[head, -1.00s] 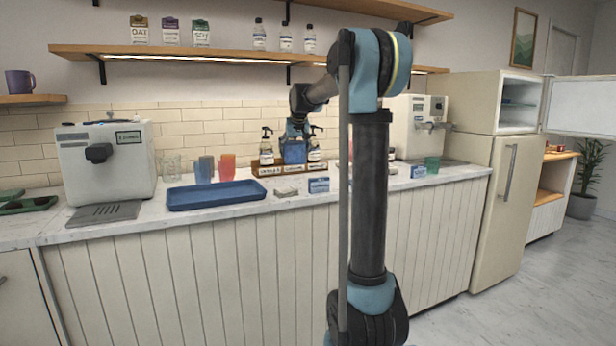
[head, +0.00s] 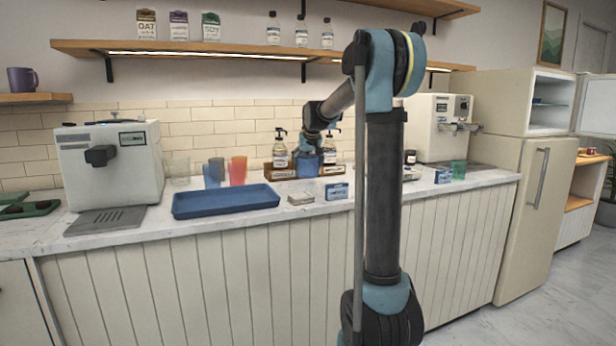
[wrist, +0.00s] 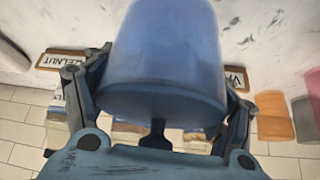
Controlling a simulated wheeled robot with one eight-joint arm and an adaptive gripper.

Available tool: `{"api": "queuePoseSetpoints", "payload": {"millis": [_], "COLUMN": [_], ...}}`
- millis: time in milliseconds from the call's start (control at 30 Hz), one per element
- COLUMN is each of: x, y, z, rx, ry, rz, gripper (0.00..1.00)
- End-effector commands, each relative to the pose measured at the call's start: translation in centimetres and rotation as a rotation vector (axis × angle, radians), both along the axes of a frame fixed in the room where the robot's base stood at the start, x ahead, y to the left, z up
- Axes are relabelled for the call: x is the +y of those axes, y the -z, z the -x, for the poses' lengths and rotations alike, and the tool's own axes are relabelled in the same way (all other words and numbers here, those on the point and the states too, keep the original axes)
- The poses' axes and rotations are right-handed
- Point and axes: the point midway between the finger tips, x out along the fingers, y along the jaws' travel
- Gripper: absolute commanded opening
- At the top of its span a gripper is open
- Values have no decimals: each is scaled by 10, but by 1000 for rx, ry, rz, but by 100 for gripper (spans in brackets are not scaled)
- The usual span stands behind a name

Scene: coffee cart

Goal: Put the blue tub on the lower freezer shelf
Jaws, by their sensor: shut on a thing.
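My gripper (head: 308,150) is shut on the blue tub (head: 307,167), in front of the syrup bottles in the head view. In the wrist view the tub (wrist: 165,60) fills the middle, with a gripper finger on either side of it. The head view does not clearly show whether the tub touches the counter. The freezer (head: 507,100) is the top compartment of the cream fridge at the right. Its door (head: 600,105) stands open to the right. A shelf (head: 549,104) shows inside; the inside is only partly visible.
Floor is clear at the lower right.

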Motion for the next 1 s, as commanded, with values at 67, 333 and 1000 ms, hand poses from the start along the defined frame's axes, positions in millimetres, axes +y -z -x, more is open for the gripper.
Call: {"api": "queuePoseSetpoints", "payload": {"millis": [67, 333, 1000], "x": [-1, -3, -4], "y": [4, 36, 42], "z": [0, 0, 0], "rx": [0, 0, 0], "ry": [1, 4, 4], "rz": [0, 0, 0], "gripper": [38, 38, 96]}}
